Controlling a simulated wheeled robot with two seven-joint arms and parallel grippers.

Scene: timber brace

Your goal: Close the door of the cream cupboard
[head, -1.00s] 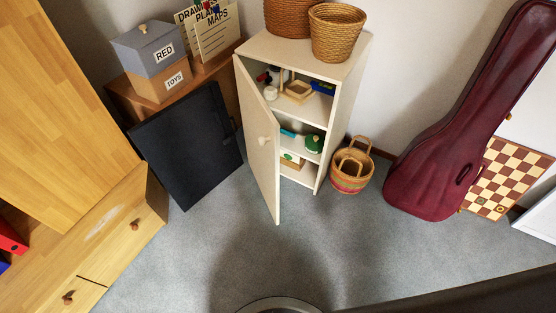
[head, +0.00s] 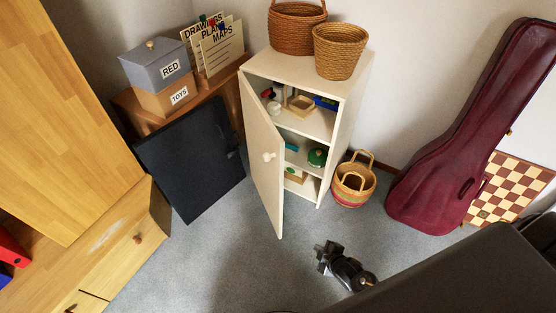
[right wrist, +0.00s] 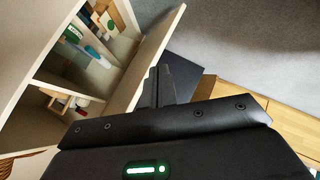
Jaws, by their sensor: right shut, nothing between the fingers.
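The cream cupboard (head: 341,125) stands against the wall in the head view. Its door (head: 262,150), with a round knob (head: 268,156), is hinged at the left and stands open towards me, so the shelves show. My right gripper (head: 324,256) is shut and empty, low over the carpet, in front of the cupboard and to the right of the door's free edge, with a gap in the head view. In the right wrist view the shut fingers (right wrist: 158,86) overlap the door (right wrist: 150,62) in the picture; I cannot tell any contact there. My left gripper is not in view.
Shelves hold small items, including a green object (head: 317,157). Baskets (head: 340,50) stand on top and a striped basket (head: 354,184) on the floor at right. A black panel (head: 192,160) leans at left; a burgundy instrument case (head: 440,185) leans at right. Carpet before the door is clear.

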